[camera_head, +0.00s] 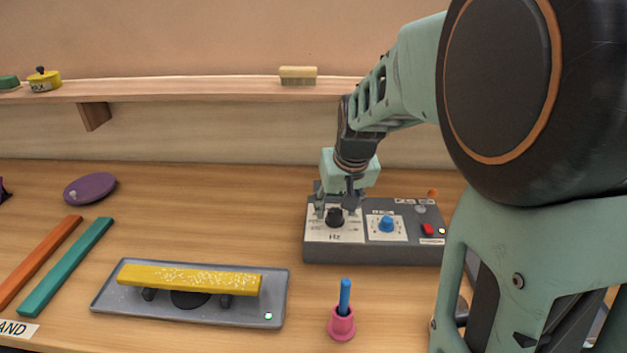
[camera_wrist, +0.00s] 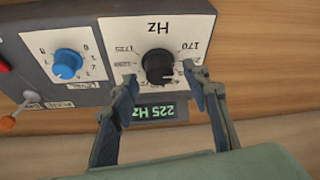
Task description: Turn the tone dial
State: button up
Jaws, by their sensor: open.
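The tone dial is a black knob (camera_head: 335,217) on a white plate marked Hz, at the left of a dark grey box (camera_head: 375,250). In the wrist view the black knob (camera_wrist: 159,66) has numbers around it, and the display (camera_wrist: 150,114) reads 225 Hz. My gripper (camera_head: 336,209) is over the knob, pointing down. In the wrist view my gripper (camera_wrist: 161,78) is open, with one finger on each side of the knob. Small gaps seem to show between fingers and knob; I cannot tell whether either touches.
A blue level knob (camera_head: 386,224) and a red switch (camera_head: 427,230) sit right of the dial. A pink holder (camera_head: 341,323) with a blue stick stands in front. A yellow bar (camera_head: 190,279) lies on a grey tray (camera_head: 110,300) at left. My arm hides the table's right side.

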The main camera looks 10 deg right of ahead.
jog(key=shift+w+f, duration=0.25)
jog(key=shift+f, duration=0.4)
jog(key=c, duration=1.1)
jog(key=shift+r, duration=0.1)
jog(key=shift+a+m+h+p, duration=0.15)
jog(key=shift+m+h+p, duration=0.35)
jog(key=shift+m+p, duration=0.6)
jog(key=shift+m+h, duration=0.6)
jog(key=shift+m, duration=1.1)
